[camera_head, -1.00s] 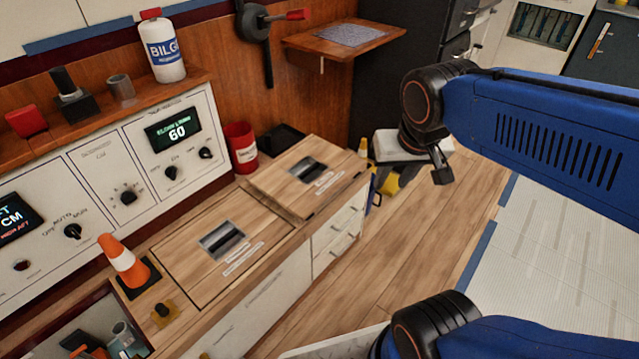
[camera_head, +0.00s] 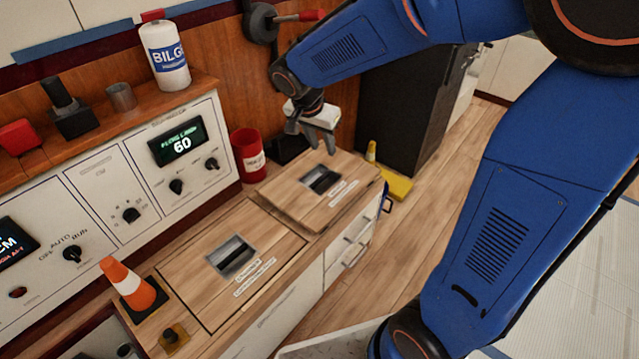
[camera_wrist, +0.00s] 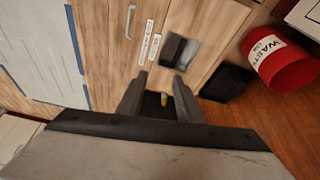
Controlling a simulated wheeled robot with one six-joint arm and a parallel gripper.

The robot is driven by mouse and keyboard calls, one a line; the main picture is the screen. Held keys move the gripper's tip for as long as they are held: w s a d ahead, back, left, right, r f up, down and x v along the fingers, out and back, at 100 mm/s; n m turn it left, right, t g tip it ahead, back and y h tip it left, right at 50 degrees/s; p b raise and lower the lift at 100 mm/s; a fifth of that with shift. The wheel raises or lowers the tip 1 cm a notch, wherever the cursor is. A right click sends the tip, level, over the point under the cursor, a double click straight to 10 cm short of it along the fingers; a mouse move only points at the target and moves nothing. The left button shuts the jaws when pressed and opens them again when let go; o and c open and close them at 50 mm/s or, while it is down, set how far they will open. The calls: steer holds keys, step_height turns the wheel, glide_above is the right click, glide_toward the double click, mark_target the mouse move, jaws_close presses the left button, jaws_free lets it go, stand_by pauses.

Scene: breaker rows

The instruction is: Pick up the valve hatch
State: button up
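In the wrist view, my gripper's two fingers (camera_wrist: 160,85) are spread. A hatch handle recess (camera_wrist: 180,50) shows just beyond the fingertips, with white label strips beside it.
A red waste bin (camera_head: 248,153) and a black tray (camera_head: 287,148) stand behind the far hatch. An orange cone (camera_head: 128,285) stands left of the near hatch. A control panel (camera_head: 100,180) borders the counter. A yellow object (camera_head: 395,184) lies on the floor to the right.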

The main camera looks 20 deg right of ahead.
steer(key=m, duration=0.2)
glide_toward(319, 179)
steer(key=x, duration=0.3)
steer(key=shift+d, duration=0.1)
steer(key=shift+x, duration=2.6)
steer(key=shift+f, duration=0.25)
jaws_close()
steer(key=shift+h, duration=0.3)
